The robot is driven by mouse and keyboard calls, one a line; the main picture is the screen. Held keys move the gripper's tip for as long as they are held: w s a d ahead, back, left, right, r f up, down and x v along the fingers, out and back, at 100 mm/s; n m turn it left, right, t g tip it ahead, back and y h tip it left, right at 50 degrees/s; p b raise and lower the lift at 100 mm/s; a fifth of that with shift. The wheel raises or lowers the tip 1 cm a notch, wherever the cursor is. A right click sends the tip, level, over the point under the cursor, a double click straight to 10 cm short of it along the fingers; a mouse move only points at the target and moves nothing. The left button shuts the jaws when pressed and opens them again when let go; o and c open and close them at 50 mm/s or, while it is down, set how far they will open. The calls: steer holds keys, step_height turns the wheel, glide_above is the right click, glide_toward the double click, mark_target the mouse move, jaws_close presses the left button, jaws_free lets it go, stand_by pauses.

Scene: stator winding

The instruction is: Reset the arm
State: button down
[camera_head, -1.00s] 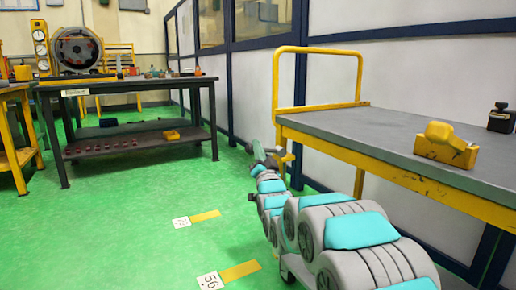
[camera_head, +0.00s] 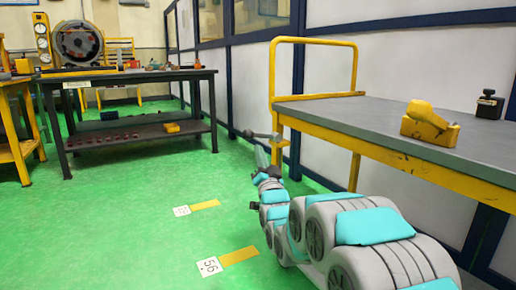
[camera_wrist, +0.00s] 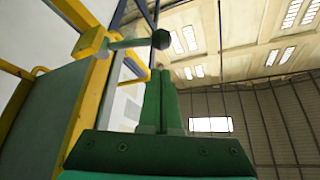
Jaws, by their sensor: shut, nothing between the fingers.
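My gripper (camera_head: 261,157) is at the far end of my grey and turquoise arm, low beside the near left corner of the grey-topped cart, over the green floor. In the wrist view my gripper (camera_wrist: 160,80) has its two green fingers side by side, shut and empty, pointing up. A lever with a dark knob (camera_wrist: 161,39) sticks out from the cart's yellow frame just beyond the fingertips. It also shows in the head view (camera_head: 262,135). I cannot tell whether the fingers touch it.
The cart (camera_head: 365,115) stands on the right with a yellow tape dispenser (camera_head: 429,122) and a small black object (camera_head: 489,104) on top. A dark workbench (camera_head: 130,82) with a round stator (camera_head: 78,45) stands at the back left.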

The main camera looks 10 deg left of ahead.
steer(key=shift+s+d+f, duration=0.1)
steer(key=shift+s, duration=0.25)
steer(key=s+d+f+n+g+h, duration=0.1)
steer(key=s+d+f+g+h, duration=0.5)
steer(key=s+d+f+g, duration=0.8)
steer(key=s+d+f, duration=0.15)
steer(key=s, duration=0.25)
steer(key=s+d+f+g+h, duration=0.1)
steer(key=s+d+f, duration=0.15)
steer(key=s, duration=0.25)
steer(key=s+d+f+g, duration=0.1)
steer(key=s+d+f, duration=0.15)
steer(key=s, duration=0.25)
steer(key=s+d+f+g, duration=0.1)
steer(key=s+g, duration=0.1)
steer(key=s, duration=0.7)
steer(key=s+d+f+n+g+h, duration=0.1)
steer(key=s+g, duration=0.2)
steer(key=s, duration=0.6)
steer(key=s+d+f+g, duration=0.1)
steer(key=s+g, duration=0.1)
steer(key=s, duration=0.7)
step_height(320, 180, up, 15)
steer(key=p, duration=1.5)
steer(key=shift+d+r+g, duration=0.15)
steer(key=shift+g, duration=0.15)
